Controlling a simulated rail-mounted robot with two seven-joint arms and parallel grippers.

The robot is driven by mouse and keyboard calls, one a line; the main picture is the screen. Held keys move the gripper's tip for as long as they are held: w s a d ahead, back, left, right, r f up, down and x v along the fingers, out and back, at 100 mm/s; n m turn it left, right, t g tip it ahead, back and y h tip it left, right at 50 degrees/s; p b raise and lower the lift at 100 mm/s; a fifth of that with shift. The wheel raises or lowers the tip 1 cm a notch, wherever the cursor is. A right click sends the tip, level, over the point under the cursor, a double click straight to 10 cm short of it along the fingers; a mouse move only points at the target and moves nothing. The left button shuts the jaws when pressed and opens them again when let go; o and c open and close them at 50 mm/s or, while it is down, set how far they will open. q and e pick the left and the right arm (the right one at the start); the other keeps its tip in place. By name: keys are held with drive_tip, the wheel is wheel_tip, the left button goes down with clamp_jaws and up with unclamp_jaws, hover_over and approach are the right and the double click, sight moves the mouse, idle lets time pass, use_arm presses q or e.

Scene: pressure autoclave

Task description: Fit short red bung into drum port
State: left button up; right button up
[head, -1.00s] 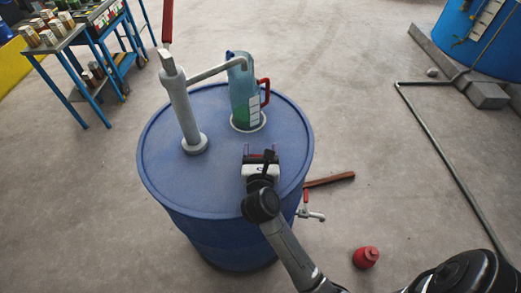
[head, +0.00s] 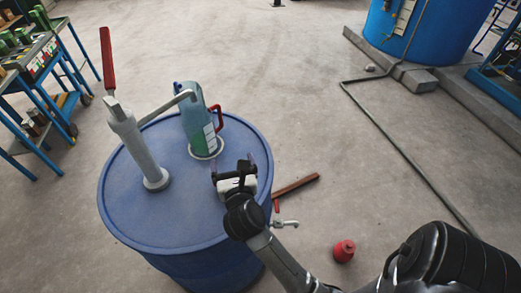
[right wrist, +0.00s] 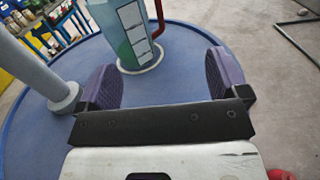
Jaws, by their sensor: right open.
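The blue drum (head: 150,215) stands upright on the floor. My right gripper (head: 234,168) is open and empty above the right part of its lid. In the right wrist view its two purple-padded fingers (right wrist: 165,78) are wide apart, with only the blue lid (right wrist: 160,92) and a jug beyond them. A small red piece (head: 343,250) with a narrower top is on the floor right of the drum; I cannot tell whether it is the short bung. It shows partly at the bottom right of the right wrist view (right wrist: 280,174). I see no open port on the lid. My left gripper is out of view.
A grey pump (head: 140,150) with a red handle rises from the lid. Its spout reaches to a blue-green jug (head: 198,130) with a red handle. A tap (head: 284,223) juts from the drum's side near a reddish-brown bar (head: 296,186). A cart (head: 40,90) is at left.

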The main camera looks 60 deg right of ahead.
drive_tip(key=s+d+r+p, duration=0.2)
drive_tip(key=s+d+r, duration=0.1)
drive_tip(key=s, duration=0.4)
drive_tip(key=shift+s+d+r, duration=0.2)
drive_tip(key=shift+d+r, duration=0.2)
drive_tip(key=shift+r, duration=0.5)
